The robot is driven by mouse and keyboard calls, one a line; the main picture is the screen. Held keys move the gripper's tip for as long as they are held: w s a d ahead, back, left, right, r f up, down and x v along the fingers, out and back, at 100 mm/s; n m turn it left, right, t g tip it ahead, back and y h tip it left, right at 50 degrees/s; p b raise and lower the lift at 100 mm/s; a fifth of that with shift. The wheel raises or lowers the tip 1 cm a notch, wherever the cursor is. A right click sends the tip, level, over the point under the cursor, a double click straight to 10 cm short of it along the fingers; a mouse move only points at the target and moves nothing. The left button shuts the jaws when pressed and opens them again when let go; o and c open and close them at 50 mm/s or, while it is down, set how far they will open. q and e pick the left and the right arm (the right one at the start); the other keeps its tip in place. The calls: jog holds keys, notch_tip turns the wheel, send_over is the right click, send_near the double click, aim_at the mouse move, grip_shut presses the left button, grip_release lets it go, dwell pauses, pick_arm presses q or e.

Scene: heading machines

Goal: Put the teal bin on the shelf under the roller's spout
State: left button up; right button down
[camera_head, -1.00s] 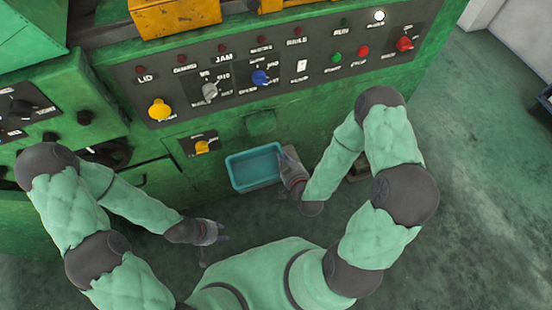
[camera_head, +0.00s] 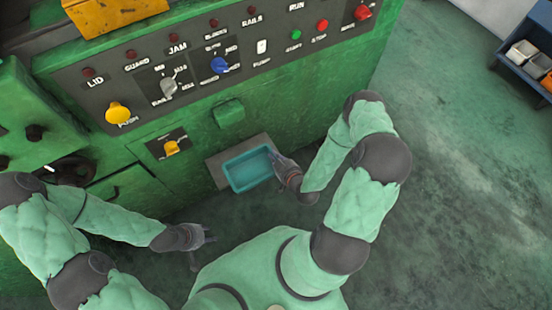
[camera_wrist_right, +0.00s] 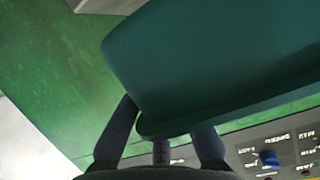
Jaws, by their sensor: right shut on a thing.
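The teal bin (camera_head: 233,178) is upright and empty in the head view, in front of the green machine. It is over a small grey-brown shelf (camera_head: 214,170) low on the machine's front; I cannot tell whether it rests on it or hangs just above. A green box-like piece that may be the spout (camera_head: 228,113) juts out above it. My right gripper (camera_head: 277,160) is shut on the bin's right rim. The bin (camera_wrist_right: 215,60) fills much of the right wrist view, between the fingers (camera_wrist_right: 165,140). My left gripper (camera_head: 210,235) is empty, away from the bin; its finger opening is unclear.
The machine's control panel (camera_head: 190,80) with knobs and buttons is above the bin. A yellow knob on a small plate (camera_head: 171,147) is left of the shelf. A blue rack with bins (camera_head: 525,60) stands at the far right. The floor at right is clear.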

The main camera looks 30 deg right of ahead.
jog(key=shift+w+r+b+x, duration=0.1)
jog(key=shift+r+b+x, duration=0.1)
jog(key=shift+x, duration=0.9)
jog(key=shift+w+r+b+x, duration=0.1)
jog(key=shift+r+b+x, duration=0.1)
jog(key=shift+x, duration=0.9)
jog(key=shift+w+r+b+x, duration=0.1)
jog(key=shift+r+b+x, duration=0.1)
jog(key=shift+x, duration=0.85)
jog(key=shift+b+x, duration=0.35)
jog(key=shift+x, duration=1)
jog(key=shift+w+f+b, duration=0.2)
jog(key=shift+f+b, duration=0.7)
jog(key=shift+b, duration=0.05)
jog(key=shift+f, duration=0.6)
jog(key=c, duration=1.3)
grip_release()
jog(key=v, duration=1.2)
